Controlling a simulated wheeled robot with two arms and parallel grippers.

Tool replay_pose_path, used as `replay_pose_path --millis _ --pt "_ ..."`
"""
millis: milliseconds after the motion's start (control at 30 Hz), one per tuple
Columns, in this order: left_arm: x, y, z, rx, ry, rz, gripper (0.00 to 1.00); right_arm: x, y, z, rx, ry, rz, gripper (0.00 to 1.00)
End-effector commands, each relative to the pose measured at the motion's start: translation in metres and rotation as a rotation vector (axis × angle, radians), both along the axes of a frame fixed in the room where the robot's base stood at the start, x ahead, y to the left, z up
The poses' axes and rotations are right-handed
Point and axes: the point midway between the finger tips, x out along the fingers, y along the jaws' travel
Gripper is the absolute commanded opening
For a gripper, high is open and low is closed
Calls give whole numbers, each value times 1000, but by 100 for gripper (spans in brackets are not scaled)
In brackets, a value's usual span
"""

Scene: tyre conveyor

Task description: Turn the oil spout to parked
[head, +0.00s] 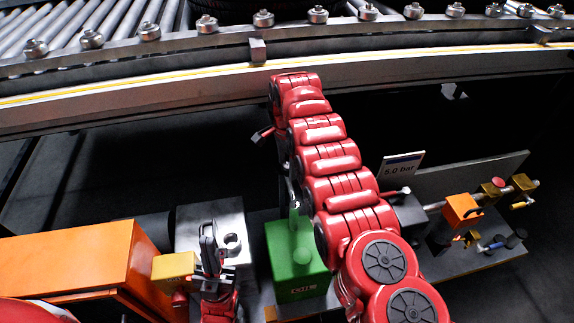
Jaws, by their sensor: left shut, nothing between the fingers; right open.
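The arm hides much of this area, so I cannot tell which way the spout points. My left gripper (208,234) is shut and empty in front of the grey metal block, left of the green box. My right arm reaches up to the conveyor edge and bends down; its gripper (284,172) is open, mostly hidden behind the arm, above the green box.
The roller conveyor (180,86) crosses the top, with a dark tyre at the top edge. An orange cabinet (70,258) stands at left, and a yellow block (174,270) beside my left gripper. A 5.0 bar sign (401,164) and an orange valve block (462,211) are at right.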

Motion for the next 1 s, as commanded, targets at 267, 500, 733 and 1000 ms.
replay_pose_path --millis 267,500,733,1000 --pt "0 0 19 0 0 0 0 2 0 62 3 -7 0 71" --pt "0 0 61 0 0 0 0 0 1 132 0 -2 1 71" --pt "0 0 94 0 0 0 0 0 0 162 0 0 0 71" --pt "0 0 95 0 0 0 0 0 0 162 1 -1 0 71"
